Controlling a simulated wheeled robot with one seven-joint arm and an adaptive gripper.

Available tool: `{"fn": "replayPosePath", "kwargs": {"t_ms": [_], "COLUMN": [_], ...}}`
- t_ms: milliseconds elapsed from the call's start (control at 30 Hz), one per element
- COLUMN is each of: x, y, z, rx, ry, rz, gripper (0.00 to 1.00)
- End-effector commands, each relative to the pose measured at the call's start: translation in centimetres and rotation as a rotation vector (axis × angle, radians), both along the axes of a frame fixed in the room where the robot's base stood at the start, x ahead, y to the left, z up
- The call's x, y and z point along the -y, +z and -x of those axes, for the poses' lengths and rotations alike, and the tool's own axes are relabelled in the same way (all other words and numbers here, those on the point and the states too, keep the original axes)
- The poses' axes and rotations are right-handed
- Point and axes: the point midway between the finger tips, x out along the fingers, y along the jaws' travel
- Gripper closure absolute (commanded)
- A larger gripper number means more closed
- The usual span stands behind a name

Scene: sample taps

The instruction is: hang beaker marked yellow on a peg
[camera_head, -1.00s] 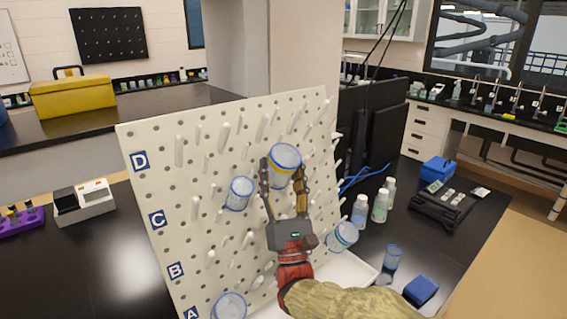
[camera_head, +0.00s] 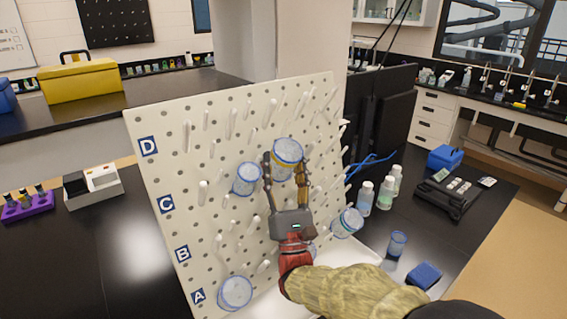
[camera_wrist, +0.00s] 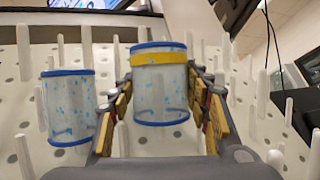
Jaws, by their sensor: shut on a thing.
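The beaker with the yellow band (camera_head: 287,158) is between the fingers of my gripper (camera_head: 286,172), in front of the upper part of the pegboard (camera_head: 160,185). In the wrist view the yellow-marked beaker (camera_wrist: 160,98) has a blue rim on top and the yellow band just below it. My gripper (camera_wrist: 160,100) is shut on its sides. White pegs (camera_wrist: 118,62) stand around it. A peg shows faintly near the beaker's lower end; I cannot tell whether the beaker is on a peg.
A blue-rimmed beaker (camera_head: 247,179) hangs close to the left of my gripper. Others hang at lower right (camera_head: 347,222) and lower left (camera_head: 235,293). A small beaker (camera_head: 397,243), bottles (camera_head: 386,193) and a blue block (camera_head: 424,275) stand on the black bench to the right.

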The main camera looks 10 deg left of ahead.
Motion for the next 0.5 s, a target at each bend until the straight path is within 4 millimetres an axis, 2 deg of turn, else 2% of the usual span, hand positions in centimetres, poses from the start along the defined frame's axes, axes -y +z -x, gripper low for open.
{"fn": "replayPosePath", "kwargs": {"t_ms": [133,167,500], "x": [0.00,0.00,0.00], "y": [0.01,0.01,0.01], "z": [0.00,0.00,0.00], "rx": [0.000,0.000,0.000], "ry": [0.000,0.000,0.000], "rz": [0.000,0.000,0.000], "gripper": [0.76,0.50,0.31]}}
